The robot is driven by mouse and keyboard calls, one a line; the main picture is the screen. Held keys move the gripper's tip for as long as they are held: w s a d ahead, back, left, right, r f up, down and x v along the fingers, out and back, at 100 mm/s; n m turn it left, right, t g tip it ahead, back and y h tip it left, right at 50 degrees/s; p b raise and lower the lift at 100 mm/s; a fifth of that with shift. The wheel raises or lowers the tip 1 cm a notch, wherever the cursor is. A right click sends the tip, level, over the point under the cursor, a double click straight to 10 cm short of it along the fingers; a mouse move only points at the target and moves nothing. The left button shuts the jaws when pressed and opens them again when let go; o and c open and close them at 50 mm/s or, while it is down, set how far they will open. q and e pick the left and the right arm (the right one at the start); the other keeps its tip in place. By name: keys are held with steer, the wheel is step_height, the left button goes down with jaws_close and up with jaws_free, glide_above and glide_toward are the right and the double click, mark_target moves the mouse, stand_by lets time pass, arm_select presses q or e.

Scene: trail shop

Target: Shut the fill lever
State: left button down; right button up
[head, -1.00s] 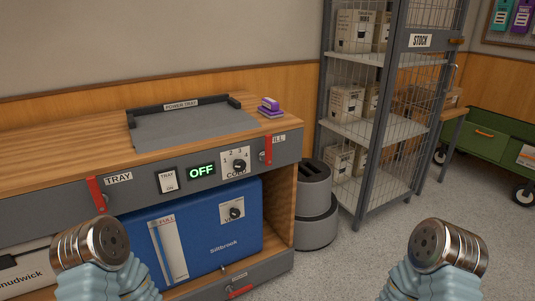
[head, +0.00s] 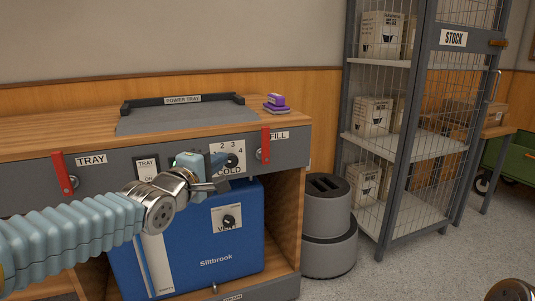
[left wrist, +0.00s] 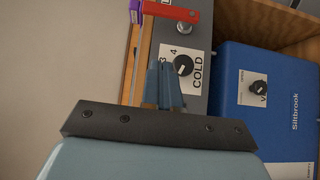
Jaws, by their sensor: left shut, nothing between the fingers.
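The fill lever (head: 265,143) is a red bar standing upright on the grey front panel, by the FILL label (head: 279,136) and a round metal knob. It also shows in the left wrist view at the top (left wrist: 178,12), apart from my fingers. My left gripper (head: 226,160) is shut and empty in front of the COLD dial, left of the lever and not touching it. In the left wrist view its fingers (left wrist: 165,72) point toward the panel and partly cover the COLD plate. My right gripper is out of view; only a metal part of my right arm shows at bottom right.
A similar red TRAY lever (head: 64,174) is at the panel's left. A purple stamp-like object (head: 276,103) sits on the counter above FILL. The blue Siltbrook unit (head: 215,250) is below. Grey round bins (head: 328,215) and a wire stock cage (head: 410,150) stand to the right.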

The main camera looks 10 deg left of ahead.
arm_select(q)
steer(key=shift+s+r, duration=0.1)
steer(key=shift+r, duration=0.2)
glide_toward(263, 144)
steer(key=w+a, duration=0.3)
steer(key=w, duration=0.1)
steer(key=shift+w+d+r+p, duration=0.2)
steer(key=shift+w+d+r, duration=0.05)
steer(key=shift+w+d, duration=0.55)
steer(key=shift+w+d+r+p, duration=0.15)
steer(key=shift+w+d+r, duration=0.1)
steer(key=shift+w+d, duration=0.45)
